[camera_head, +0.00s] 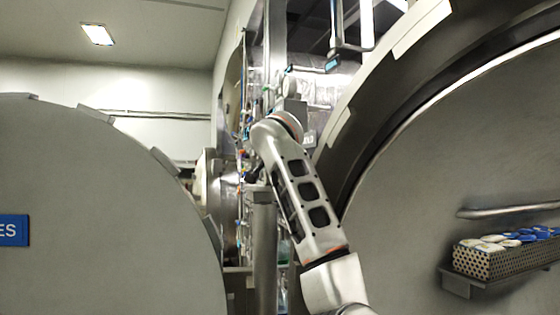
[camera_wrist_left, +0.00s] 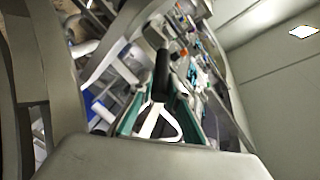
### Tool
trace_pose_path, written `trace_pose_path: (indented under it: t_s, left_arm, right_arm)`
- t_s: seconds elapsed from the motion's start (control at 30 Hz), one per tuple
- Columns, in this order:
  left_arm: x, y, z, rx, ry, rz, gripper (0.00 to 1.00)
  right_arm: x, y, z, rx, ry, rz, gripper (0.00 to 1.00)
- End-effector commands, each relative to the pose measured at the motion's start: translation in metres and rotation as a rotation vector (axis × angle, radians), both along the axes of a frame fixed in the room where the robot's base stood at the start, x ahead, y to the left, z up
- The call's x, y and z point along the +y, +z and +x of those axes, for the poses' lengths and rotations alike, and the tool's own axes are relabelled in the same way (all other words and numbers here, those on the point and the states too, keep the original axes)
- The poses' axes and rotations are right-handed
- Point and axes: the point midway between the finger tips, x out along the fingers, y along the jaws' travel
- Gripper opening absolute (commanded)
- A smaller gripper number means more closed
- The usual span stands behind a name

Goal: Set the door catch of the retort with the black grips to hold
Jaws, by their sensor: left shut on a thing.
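In the left wrist view my left gripper (camera_wrist_left: 158,108) has teal-edged fingers closed around the lower part of a black grip (camera_wrist_left: 161,63). The grip stands out like a short dark bar. What it is fixed to is mostly hidden, so the catch's setting cannot be read. In the head view my arm rises from the bottom centre and bends at the top, and its wrist end is lost in the clutter between two large round grey retort doors, the left door (camera_head: 95,205) and the right door (camera_head: 400,255). My right gripper is not in view.
The right door bears a bar handle (camera_head: 510,209) and a perforated basket (camera_head: 490,263) of white and blue items. The left door carries a blue sign (camera_head: 13,230). A grey post (camera_head: 264,250) stands close to my arm. Pipework crowds the narrow gap behind.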

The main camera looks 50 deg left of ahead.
Motion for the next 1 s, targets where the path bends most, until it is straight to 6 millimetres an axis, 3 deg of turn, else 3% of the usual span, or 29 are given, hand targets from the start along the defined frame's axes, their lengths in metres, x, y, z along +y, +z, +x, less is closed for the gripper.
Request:
trace_pose_path:
  t_s: [0.23, 0.27, 0.3, 0.33, 0.73, 1.0]
  left_arm:
    - [0.000, -0.004, 0.001, 0.005, -0.001, -0.005, 0.00]
    - [0.000, -0.004, 0.001, 0.006, 0.000, -0.005, 0.19]
    - [0.000, -0.004, 0.001, 0.006, 0.000, -0.005, 0.29]
    - [0.000, -0.004, 0.001, 0.006, 0.000, -0.005, 0.33]
    - [-0.003, -0.002, -0.001, 0.003, 0.000, -0.002, 0.33]
    - [-0.036, 0.003, -0.029, 0.000, -0.001, -0.002, 0.33]
  right_arm:
    - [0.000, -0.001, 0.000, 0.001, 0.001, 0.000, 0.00]
    - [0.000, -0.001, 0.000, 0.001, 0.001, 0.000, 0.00]
    - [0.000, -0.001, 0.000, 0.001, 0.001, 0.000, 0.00]
    - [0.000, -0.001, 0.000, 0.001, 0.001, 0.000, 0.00]
    - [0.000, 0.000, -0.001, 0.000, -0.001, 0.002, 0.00]
    - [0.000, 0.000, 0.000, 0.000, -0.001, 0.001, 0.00]
